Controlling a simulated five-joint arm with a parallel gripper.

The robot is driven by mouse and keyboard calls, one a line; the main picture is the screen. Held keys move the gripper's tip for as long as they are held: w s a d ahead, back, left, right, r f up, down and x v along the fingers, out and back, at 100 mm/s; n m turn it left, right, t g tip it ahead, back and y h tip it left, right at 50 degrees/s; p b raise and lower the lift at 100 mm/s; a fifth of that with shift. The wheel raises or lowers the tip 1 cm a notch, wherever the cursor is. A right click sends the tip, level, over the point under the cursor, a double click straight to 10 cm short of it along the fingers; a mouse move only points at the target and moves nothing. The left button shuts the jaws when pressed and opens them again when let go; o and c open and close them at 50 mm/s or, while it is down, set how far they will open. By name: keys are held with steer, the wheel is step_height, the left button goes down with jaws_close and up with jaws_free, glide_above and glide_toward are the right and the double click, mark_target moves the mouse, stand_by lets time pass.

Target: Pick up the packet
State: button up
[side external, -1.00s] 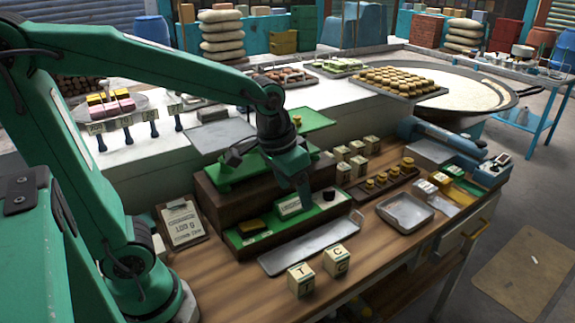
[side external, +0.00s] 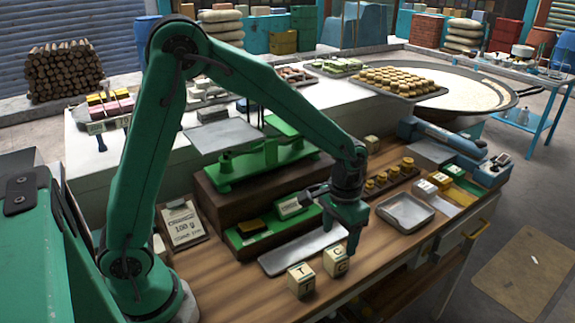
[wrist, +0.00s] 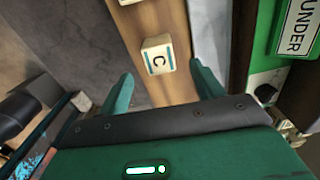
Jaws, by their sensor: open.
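A small cream packet marked C (side external: 337,262) stands on the wooden bench near its front edge. A similar packet marked T (side external: 300,280) stands just left of it. My gripper (side external: 340,236) is open and empty, pointing down just above and behind the C packet. In the wrist view the C packet (wrist: 158,55) lies ahead, in the gap between the spread fingers (wrist: 161,78) and apart from both. The T packet is not clear in the wrist view.
A long metal tray (side external: 290,252) lies behind the packets. A green balance (side external: 262,160) stands on a dark box, with a green tray and an UNDER sign (wrist: 299,22) before it. An empty metal pan (side external: 405,210) sits to the right. A clipboard (side external: 184,226) lies left.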

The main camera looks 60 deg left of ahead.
mark_target(337, 252)
steer(key=shift+f, duration=0.1)
steer(key=shift+f, duration=1.2)
steer(key=shift+f, duration=0.1)
steer(key=shift+f, duration=2.5)
steer(key=c, duration=1.1)
steer(key=shift+r, duration=0.1)
